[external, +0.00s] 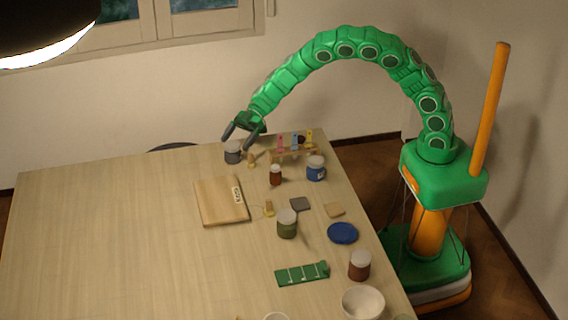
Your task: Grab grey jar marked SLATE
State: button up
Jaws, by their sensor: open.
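A small grey jar (233,155) with a pale lid stands at the far edge of the table. No readable SLATE mark shows on it at this size. My gripper (236,137) is open, with its dark fingers pointing down just above the jar's lid. I cannot tell whether the fingers touch the jar or are still clear of it.
Right of the grey jar are a small brush (251,160), a rack (293,155) of coloured pieces, a brown jar (275,177) and a blue jar (316,171). The table's left is clear.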

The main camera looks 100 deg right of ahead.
aim_at(236, 144)
jog(key=x, duration=0.5)
jog(key=shift+r, duration=0.15)
jog(key=c, duration=1.3)
